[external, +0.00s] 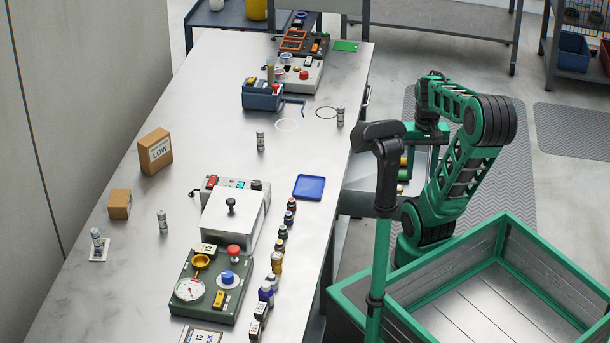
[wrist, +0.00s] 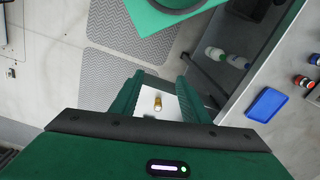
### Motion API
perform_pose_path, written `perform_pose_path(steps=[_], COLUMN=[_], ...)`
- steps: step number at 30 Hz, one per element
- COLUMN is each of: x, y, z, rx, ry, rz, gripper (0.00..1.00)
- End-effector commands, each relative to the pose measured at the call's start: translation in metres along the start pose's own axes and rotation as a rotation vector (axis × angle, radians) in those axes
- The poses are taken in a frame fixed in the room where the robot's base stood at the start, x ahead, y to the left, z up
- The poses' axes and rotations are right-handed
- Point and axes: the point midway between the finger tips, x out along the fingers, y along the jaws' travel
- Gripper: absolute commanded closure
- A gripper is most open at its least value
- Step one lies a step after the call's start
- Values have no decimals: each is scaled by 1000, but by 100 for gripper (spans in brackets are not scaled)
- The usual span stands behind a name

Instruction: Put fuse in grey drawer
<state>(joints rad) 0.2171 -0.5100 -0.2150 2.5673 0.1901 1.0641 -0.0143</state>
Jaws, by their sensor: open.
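My gripper (external: 425,145) is open, beyond the right edge of the bench, partly hidden behind my black post. In the wrist view, my two green fingers (wrist: 160,82) are apart. A small gold-and-white cylinder (wrist: 157,103), possibly the fuse, shows between them against a pale surface; I cannot tell how far below it is. A light grey open drawer (external: 368,200) juts from the bench beside my gripper. Green and yellow cylindrical things (external: 403,175) show there. Which piece is the fuse is unclear.
The bench (external: 200,130) carries several upright grey cylinders (external: 260,141), cardboard boxes (external: 155,152), a blue tray (external: 309,187), and a row of small parts (external: 278,262) near its right edge. The tray also shows in the wrist view (wrist: 268,104). Floor mats (wrist: 110,85) lie below.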

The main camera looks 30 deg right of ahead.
Motion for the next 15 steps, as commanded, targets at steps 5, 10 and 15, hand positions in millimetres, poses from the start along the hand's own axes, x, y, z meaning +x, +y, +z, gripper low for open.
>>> perform_pose_path(steps=[5,10,15], x=[-16,-43,-62], y=[-13,-51,-107], z=[-31,-93,-152], rx=[53,171,295], ry=[4,20,45], rz=[20,53,77], gripper=[58,58,58])
